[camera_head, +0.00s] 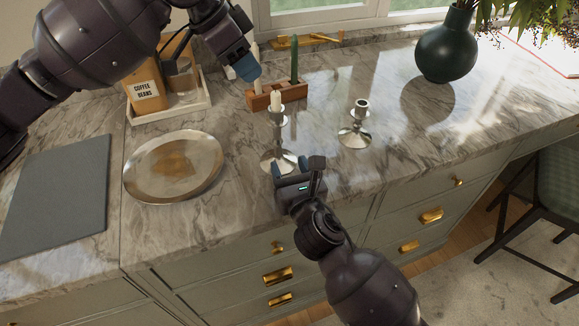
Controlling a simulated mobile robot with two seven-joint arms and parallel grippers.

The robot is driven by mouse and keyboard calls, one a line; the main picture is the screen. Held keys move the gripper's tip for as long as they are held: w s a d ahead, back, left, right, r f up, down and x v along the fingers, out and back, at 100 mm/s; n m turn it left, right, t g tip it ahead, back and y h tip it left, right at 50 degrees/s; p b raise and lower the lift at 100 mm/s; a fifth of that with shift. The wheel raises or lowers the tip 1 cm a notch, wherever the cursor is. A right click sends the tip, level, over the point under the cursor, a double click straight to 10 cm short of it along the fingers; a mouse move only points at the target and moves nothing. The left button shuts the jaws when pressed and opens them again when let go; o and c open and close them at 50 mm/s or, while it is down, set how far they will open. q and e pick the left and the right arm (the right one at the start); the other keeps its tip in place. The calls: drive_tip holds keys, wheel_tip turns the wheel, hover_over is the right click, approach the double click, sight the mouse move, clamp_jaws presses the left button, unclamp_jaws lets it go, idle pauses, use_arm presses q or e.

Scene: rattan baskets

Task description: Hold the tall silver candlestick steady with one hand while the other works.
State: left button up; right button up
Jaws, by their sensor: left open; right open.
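The tall silver candlestick (279,131) stands upright on the marble counter, with a short white candle (275,100) at its top. My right gripper (293,165) is open in front of its lower part and overlaps its base in the picture; I cannot tell whether they touch. My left gripper (246,70) is open above and left of the candlestick, close to a white candle (257,85) at the left end of a wooden holder (280,98). No gripper holds the candlestick. A shorter silver candlestick (355,133) stands to the right, without a candle.
A green candle (294,62) stands in the wooden holder. A round silver plate (204,184) and a grey board (55,205) lie at left. A coffee box (145,92) and jar share a tray (140,119). A green vase (446,45) stands at right.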

sight(275, 136)
drive_tip(key=shift+x, duration=5.55)
clamp_jaws()
